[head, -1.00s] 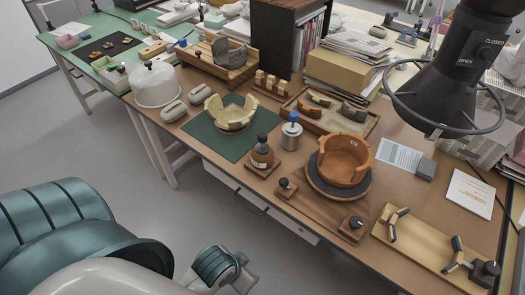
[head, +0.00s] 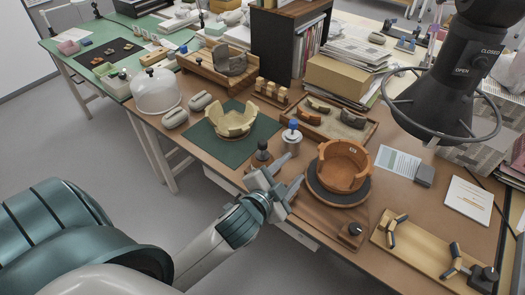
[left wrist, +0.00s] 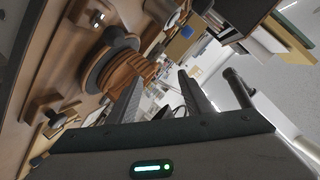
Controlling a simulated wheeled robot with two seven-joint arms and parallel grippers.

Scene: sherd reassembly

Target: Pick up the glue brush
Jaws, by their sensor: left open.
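No separate brush is clearly visible. A small metal pot (head: 291,144) with a blue knob stands just behind my left gripper (head: 293,170) in the head view. A brown bottle (head: 262,158) with a dark cap is beside the gripper's left side, its lower part hidden by it. I cannot tell whether the brush belongs to either one. My left gripper is open and seems empty, over the table's front edge, left of the terracotta bowl (head: 345,164). Its spread fingers also show in the left wrist view (left wrist: 159,80). My right gripper is not in view.
The terracotta bowl sits on a dark turntable (head: 322,196). A pale sherd vessel (head: 230,122) stands on a green mat (head: 208,140). A tray (head: 370,132) of sherds lies behind the pot. A black hood (head: 445,95) hangs at right.

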